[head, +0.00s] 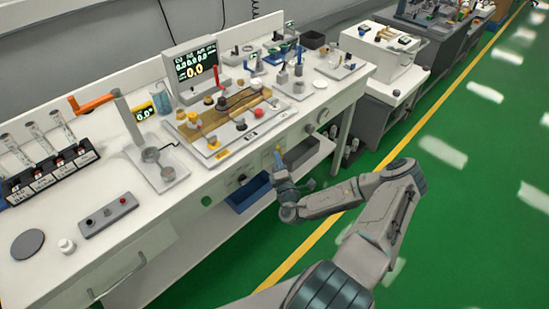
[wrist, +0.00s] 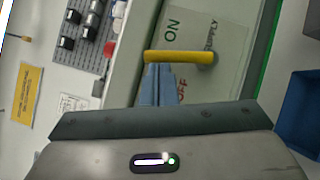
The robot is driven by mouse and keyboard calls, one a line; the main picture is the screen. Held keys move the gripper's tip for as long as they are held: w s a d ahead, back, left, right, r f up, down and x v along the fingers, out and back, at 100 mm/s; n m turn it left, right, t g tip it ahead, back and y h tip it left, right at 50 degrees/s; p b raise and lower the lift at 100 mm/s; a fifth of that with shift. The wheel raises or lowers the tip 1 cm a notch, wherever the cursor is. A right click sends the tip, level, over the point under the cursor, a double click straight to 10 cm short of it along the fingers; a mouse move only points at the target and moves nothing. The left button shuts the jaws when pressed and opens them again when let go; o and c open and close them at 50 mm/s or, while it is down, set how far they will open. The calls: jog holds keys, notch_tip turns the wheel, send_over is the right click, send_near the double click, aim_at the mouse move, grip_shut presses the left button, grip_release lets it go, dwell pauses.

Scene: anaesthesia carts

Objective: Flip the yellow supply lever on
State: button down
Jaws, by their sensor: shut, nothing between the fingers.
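The yellow supply lever (wrist: 185,57) lies across the upper middle of the wrist view, on a pale panel on the cart's front. Its rounded hub is at its right end and its free end is at the left. The word ON is above the lever in that view, with SUPPLY near the hub. Red lettering below it is partly hidden by my fingers. My gripper (wrist: 158,76) is shut and empty, its blue fingertips right against or just under the lever's free end; contact is hard to judge. In the head view my gripper (head: 280,163) is at the bench's front face.
A blue bin (head: 248,193) sits under the bench, close to my gripper; it also shows in the wrist view (wrist: 300,120). The bench top (head: 120,240) holds a monitor (head: 196,68) and several fittings. Green floor in front is clear.

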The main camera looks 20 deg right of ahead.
jog(key=shift+a, duration=0.15)
jog(key=a+v, duration=0.2)
jog(key=v, duration=1)
jog(key=shift+a+b, duration=0.35)
jog(key=shift+s, duration=0.1)
